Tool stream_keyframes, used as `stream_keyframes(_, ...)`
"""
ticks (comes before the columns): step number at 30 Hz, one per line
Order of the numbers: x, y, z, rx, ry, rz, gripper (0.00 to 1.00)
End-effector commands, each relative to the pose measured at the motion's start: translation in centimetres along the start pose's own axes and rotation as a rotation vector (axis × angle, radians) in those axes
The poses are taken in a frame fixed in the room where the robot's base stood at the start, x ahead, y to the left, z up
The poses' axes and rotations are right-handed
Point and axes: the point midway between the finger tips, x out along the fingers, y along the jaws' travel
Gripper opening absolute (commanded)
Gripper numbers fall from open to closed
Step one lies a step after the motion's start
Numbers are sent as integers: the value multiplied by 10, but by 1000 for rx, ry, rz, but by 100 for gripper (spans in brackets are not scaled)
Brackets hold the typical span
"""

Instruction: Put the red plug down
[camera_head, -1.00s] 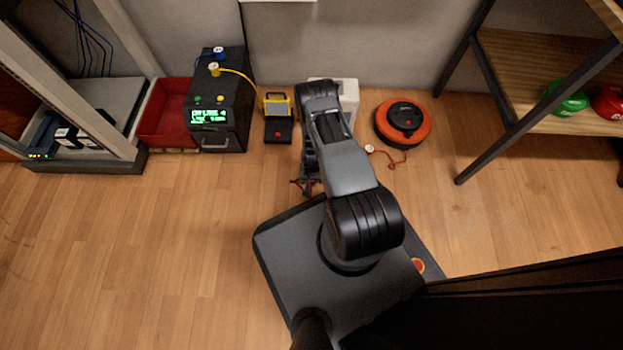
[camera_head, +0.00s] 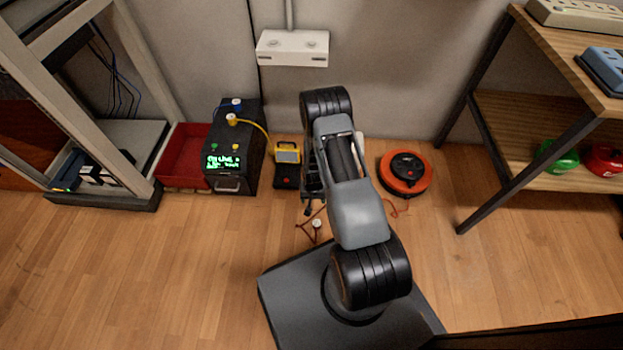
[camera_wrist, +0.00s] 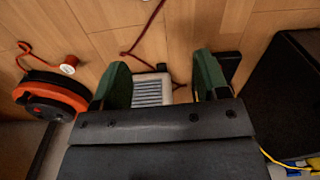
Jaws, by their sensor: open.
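My gripper (camera_wrist: 160,85) is open, its two green fingers apart with nothing held between them. In the head view my arm mostly hides it. A small plug with a pale face (camera_head: 316,223) rests on the floor just in front of my gripper, with a thin red cord beside it. The wrist view shows a red cord (camera_wrist: 143,33) on the floor, running behind the fingers. Another plug, with a pale face and a reddish body (camera_wrist: 68,65), lies on the floor near the orange reel. I cannot tell which plug the task calls red.
An orange and black reel (camera_head: 405,173) sits right of my arm. A black box with a green display (camera_head: 230,150), a red bin (camera_head: 185,155) and a yellow device (camera_head: 288,155) stand left. A pale grilled box (camera_wrist: 152,90) shows beyond my fingers. Floor at left is clear.

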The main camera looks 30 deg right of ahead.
Motion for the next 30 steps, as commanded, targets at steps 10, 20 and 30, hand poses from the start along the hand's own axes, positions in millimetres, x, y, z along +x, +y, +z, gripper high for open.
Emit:
stream_keyframes(10,-225,-40,-13,-183,89,-31,68)
stream_keyframes(20,-374,-38,68,-348,160,-47,68)
stream_keyframes(30,-423,-20,133,-440,200,-51,68)
